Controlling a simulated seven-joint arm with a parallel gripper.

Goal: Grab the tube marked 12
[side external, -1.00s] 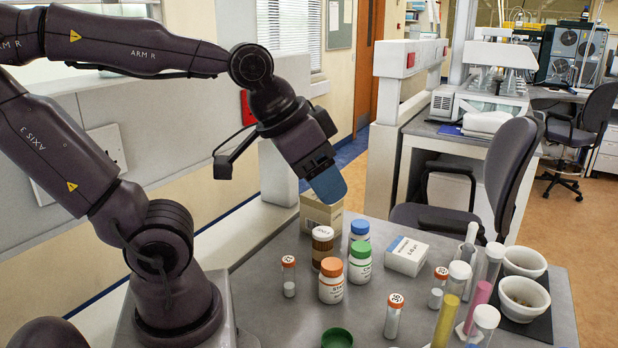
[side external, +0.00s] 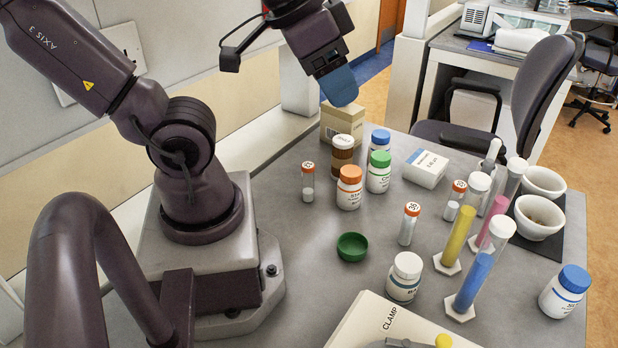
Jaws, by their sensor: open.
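Three small clear tubes with orange caps stand or lie on the grey table. One tube (side external: 308,185) stands at the left, beside the orange-capped bottle. Each cap has dark marks on white, too small to read surely, so I cannot tell which is marked 12. My gripper (side external: 341,92), with blue fingers, is open and empty above the back of the table, over the cardboard box and well above the tubes.
Tall yellow (side external: 455,240) and blue (side external: 475,282) cylinders stand right.

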